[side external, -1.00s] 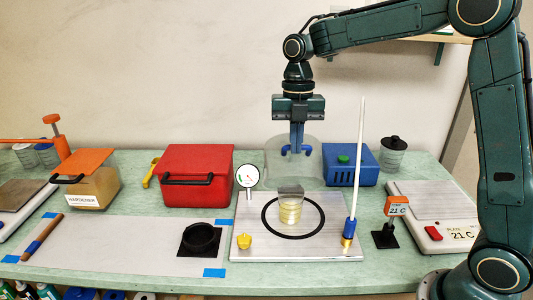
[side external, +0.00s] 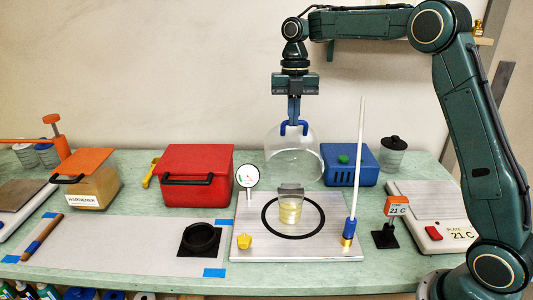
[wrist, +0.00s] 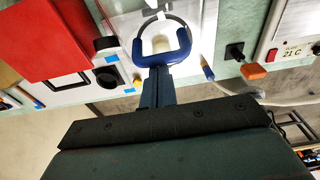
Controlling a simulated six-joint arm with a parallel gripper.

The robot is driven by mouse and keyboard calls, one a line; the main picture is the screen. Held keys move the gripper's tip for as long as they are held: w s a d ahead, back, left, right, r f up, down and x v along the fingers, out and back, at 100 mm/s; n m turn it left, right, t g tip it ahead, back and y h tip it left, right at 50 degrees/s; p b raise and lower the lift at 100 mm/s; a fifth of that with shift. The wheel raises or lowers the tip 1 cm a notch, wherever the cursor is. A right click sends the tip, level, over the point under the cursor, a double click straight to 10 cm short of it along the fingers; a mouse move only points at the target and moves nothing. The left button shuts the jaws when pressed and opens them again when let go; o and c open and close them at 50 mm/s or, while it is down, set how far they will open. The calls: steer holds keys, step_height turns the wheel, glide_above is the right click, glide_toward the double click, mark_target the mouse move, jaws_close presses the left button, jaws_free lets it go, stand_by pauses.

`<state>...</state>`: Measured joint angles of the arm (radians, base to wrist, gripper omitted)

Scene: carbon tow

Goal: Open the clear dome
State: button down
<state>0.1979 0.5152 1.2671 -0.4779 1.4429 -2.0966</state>
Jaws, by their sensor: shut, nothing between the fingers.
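A red box (side external: 197,175) stands left of the dome and a blue box (side external: 350,165) right of it. A white rod (side external: 357,160) rises at the plate's right, and a round dial (side external: 247,176) stands at its left. The cloth (side external: 120,245) at left has free room.

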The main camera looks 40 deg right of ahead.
steer(key=shift+s+a, duration=0.1)
stand_by(0.5)
steer(key=shift+s+a+f, duration=0.15)
steer(key=shift+s+a, duration=0.6)
steer(key=shift+a, duration=0.05)
steer(key=shift+s+a+f+t+h, duration=0.75)
steer(key=shift+s+a+f, duration=1.8)
steer(key=shift+f, duration=0.45)
steer(key=shift+s+a+f+t+h, duration=0.75)
steer(key=shift+s+a+f, duration=1.8)
steer(key=shift+f, duration=0.45)
steer(key=shift+s+a+f+t+h, duration=0.75)
steer(key=shift+s+a+f, duration=1.8)
steer(key=shift+f, duration=0.45)
steer(key=shift+r, duration=0.1)
